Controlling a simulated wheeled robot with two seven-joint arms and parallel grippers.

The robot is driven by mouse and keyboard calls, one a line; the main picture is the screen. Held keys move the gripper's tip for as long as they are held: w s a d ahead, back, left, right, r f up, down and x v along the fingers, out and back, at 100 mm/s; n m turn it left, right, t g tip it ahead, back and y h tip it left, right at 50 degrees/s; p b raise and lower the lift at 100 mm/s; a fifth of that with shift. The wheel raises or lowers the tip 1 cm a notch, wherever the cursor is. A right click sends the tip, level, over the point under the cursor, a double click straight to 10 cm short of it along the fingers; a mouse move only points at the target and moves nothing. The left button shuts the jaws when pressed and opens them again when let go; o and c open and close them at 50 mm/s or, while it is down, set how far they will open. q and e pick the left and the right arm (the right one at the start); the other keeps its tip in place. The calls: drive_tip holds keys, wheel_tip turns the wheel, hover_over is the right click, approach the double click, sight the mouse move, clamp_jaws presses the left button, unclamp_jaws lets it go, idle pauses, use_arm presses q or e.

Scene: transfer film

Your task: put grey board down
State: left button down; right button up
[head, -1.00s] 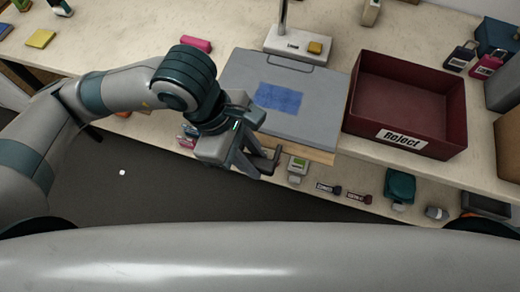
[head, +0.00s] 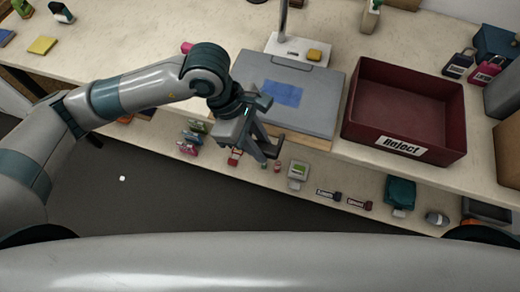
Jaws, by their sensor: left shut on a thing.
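The grey board (head: 318,105) is a flat plate with a slot-like handle at its far edge and a blue film patch (head: 282,93) on top. It lies about level over a light wooden piece (head: 300,141) at the table's front edge; I cannot tell whether it touches what is under it. My left gripper (head: 264,148) is at the board's near left edge, shut on the board. The arm hides the board's left side and the grip itself. My right gripper is not in view.
A dark red Reject box (head: 371,132) stands close to the board's right. A white-based stand (head: 290,47) with a post is just behind it. A lower shelf (head: 318,172) in front holds several small items. The table at the far left is mostly clear.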

use_arm(q)
wheel_tip(320, 180, down, 3)
drive_tip(key=shift+r+p, duration=0.2)
drive_tip(key=shift+p, duration=0.6)
drive_tip(key=shift+f, duration=0.5)
drive_tip(key=c, duration=1.9)
unclamp_jaws()
drive_tip(key=shift+f, duration=0.15)
drive_tip(key=o, duration=0.4)
drive_tip(key=shift+r, duration=0.2)
